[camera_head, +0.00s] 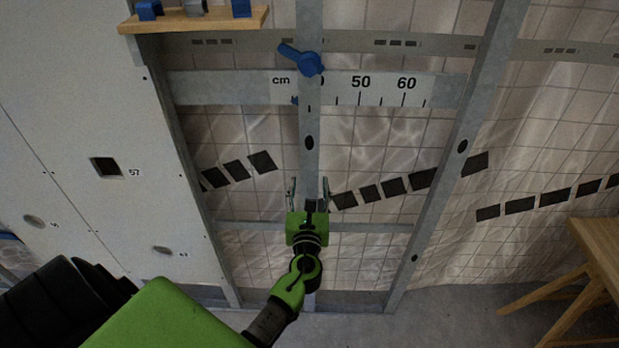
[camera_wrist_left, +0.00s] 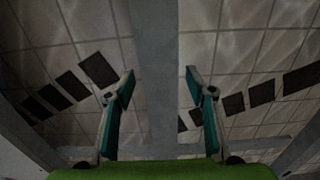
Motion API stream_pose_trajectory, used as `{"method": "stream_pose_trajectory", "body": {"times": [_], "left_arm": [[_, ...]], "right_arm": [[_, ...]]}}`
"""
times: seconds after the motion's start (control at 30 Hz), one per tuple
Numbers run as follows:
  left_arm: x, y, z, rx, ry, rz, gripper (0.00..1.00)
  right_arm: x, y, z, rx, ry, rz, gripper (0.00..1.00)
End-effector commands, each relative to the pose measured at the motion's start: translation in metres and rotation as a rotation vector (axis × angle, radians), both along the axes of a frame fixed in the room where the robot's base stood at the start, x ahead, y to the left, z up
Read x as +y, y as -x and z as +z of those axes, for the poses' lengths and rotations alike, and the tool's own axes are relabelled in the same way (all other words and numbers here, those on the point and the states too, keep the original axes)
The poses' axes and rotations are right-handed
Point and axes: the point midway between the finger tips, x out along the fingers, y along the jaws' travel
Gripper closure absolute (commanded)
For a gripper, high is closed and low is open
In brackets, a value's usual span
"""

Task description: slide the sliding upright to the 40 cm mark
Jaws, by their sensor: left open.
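The sliding upright (camera_head: 309,135) is a grey metal stud standing across the white cm scale (camera_head: 383,90). It covers most of the label left of 50, leaving only a "0" showing. A small dark mark shows on it at scale height. A blue lever (camera_head: 302,60) sits on it above the scale, tilted. My left gripper (camera_head: 308,185) is open low on the upright, one finger on each side. In the left wrist view the upright (camera_wrist_left: 154,60) runs between the open fingers (camera_wrist_left: 158,85), with gaps on both sides. My right gripper is not in view.
A grey stud (camera_head: 455,150) stands to the right, and a white panel (camera_head: 75,140) to the left. A wooden shelf (camera_head: 195,20) with blue parts is at top left. A wooden trestle table (camera_head: 597,250) stands at right. A tiled wall with dark tiles lies behind.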

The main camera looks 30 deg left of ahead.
Motion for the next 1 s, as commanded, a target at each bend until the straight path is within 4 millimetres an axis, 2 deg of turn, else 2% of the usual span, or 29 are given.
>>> {"method": "stream_pose_trajectory", "body": {"times": [0.2,0.53,0.57,0.73,0.77,0.9,1.0], "left_arm": [[0.012,-0.020,0.000,0.000,0.002,0.000,0.50],[0.014,-0.023,-0.001,0.000,0.002,0.000,0.50],[0.014,-0.023,-0.001,0.000,0.002,0.000,0.53],[0.014,-0.023,-0.001,0.000,0.002,-0.001,0.97],[0.014,-0.023,-0.001,0.000,0.002,-0.001,1.00],[0.011,-0.024,-0.001,-0.001,0.003,-0.001,1.00],[0.001,-0.031,-0.001,-0.001,0.004,-0.003,1.00]], "right_arm": [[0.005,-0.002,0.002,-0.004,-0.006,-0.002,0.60],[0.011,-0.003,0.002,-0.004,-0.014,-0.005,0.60],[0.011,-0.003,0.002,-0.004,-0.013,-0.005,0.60],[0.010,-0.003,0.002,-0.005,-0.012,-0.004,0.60],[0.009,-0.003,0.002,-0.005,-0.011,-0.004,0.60],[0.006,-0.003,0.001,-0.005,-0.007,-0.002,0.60],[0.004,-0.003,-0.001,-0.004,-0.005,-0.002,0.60]]}}
